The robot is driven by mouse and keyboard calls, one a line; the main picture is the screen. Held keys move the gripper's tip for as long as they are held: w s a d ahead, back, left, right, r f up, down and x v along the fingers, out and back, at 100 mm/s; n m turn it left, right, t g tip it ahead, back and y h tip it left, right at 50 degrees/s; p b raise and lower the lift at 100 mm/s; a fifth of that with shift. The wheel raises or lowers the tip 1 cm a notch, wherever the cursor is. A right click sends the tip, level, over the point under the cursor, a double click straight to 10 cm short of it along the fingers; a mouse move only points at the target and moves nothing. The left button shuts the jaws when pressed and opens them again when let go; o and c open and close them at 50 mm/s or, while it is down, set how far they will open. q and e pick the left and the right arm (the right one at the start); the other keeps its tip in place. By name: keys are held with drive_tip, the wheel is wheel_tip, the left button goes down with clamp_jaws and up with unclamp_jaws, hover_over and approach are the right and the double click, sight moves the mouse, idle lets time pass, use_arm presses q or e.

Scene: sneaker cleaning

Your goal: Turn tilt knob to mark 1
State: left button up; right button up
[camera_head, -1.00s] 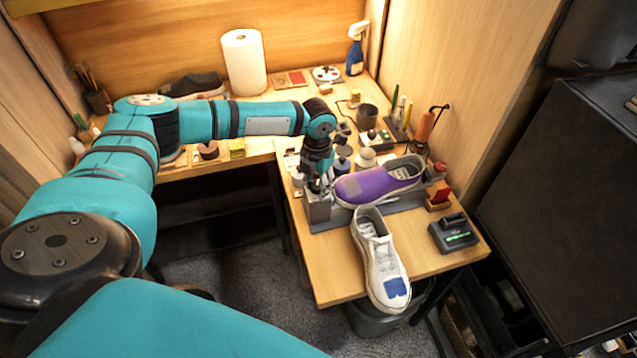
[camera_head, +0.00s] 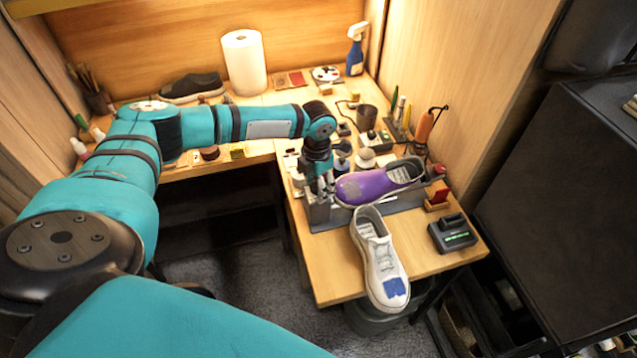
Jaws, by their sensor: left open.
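My left gripper (camera_head: 323,186) points down at the grey metal block (camera_head: 319,213) at the left end of a grey shoe stand (camera_head: 408,203). It is open, with its fingers close over the block's top; I cannot tell whether they touch it. The tilt knob and its marks are too small or hidden by the gripper to make out. A purple sneaker (camera_head: 368,186) sits on the stand, its toe next to the gripper. My right gripper is not in view.
A white sneaker (camera_head: 381,262) with a blue patch lies in front, reaching the table's front edge. A black device with a green display (camera_head: 453,234) stands at the right. Bottles, a brown cup (camera_head: 367,117) and small tools crowd the back. The table (camera_head: 335,275) is bare at the front left.

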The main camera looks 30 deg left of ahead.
use_arm(q)
drive_tip(key=shift+r+n+p, duration=0.15)
drive_tip(key=shift+n+p, duration=1.65)
drive_tip(key=shift+n, duration=0.6)
drive_tip(key=n+p, duration=0.2)
drive_tip(key=n, duration=0.1)
drive_tip(key=shift+n, duration=0.5)
drive_tip(key=c, duration=0.9)
drive_tip(key=shift+f+m+b, duration=0.25)
drive_tip(key=shift+m+b, duration=0.3)
drive_tip(key=shift+m, duration=0.65)
drive_tip(key=shift+r+m, duration=0.15)
drive_tip(key=shift+m, duration=0.75)
